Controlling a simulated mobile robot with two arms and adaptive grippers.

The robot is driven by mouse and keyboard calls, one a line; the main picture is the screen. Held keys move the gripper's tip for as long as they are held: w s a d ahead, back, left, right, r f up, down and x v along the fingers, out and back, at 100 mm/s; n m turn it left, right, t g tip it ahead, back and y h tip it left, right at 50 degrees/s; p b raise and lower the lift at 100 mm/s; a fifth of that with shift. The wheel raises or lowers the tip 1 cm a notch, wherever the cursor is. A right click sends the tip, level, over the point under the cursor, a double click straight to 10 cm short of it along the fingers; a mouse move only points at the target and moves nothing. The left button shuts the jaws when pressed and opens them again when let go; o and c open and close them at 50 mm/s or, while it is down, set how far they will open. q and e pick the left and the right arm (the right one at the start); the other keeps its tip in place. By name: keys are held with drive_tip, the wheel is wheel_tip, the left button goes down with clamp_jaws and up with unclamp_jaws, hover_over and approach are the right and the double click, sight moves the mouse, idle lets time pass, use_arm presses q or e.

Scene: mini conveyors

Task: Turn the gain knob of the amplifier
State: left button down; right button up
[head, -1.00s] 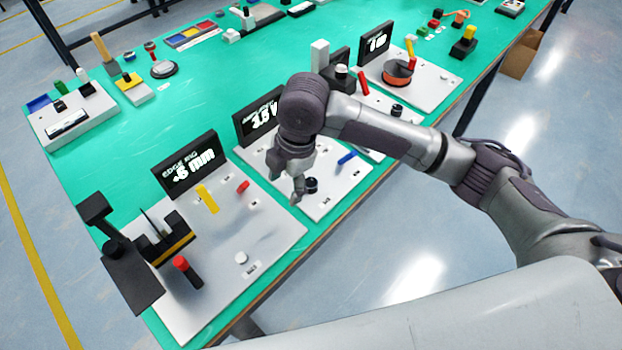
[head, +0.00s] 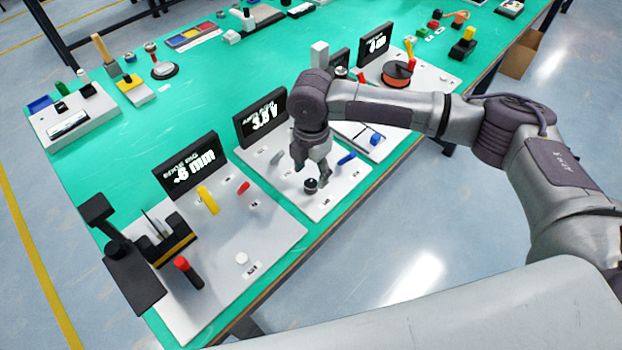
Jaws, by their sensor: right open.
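The amplifier appears to be the middle white panel (head: 345,178), with an upright black display (head: 261,118) at its back that seems to read about 3.8. A small round black knob (head: 310,187) with a light top, likely the gain knob, stands near the panel's front. My right gripper (head: 312,172) points down just above and behind the knob, its fingers open and spread. Whether a finger touches the knob I cannot tell. The back of the panel is partly hidden by my right arm. My left gripper is not in view.
A blue lever (head: 346,159) sits close right of the right gripper. The left panel (head: 225,235) carries a yellow lever (head: 208,200), a red-topped handle (head: 187,270) and a black display (head: 190,165). Another panel with a blue knob (head: 375,138) lies to the right.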

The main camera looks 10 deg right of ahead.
sight(311, 183)
drive_tip(key=shift+f, duration=2.15)
drive_tip(key=shift+c, duration=0.3)
clamp_jaws()
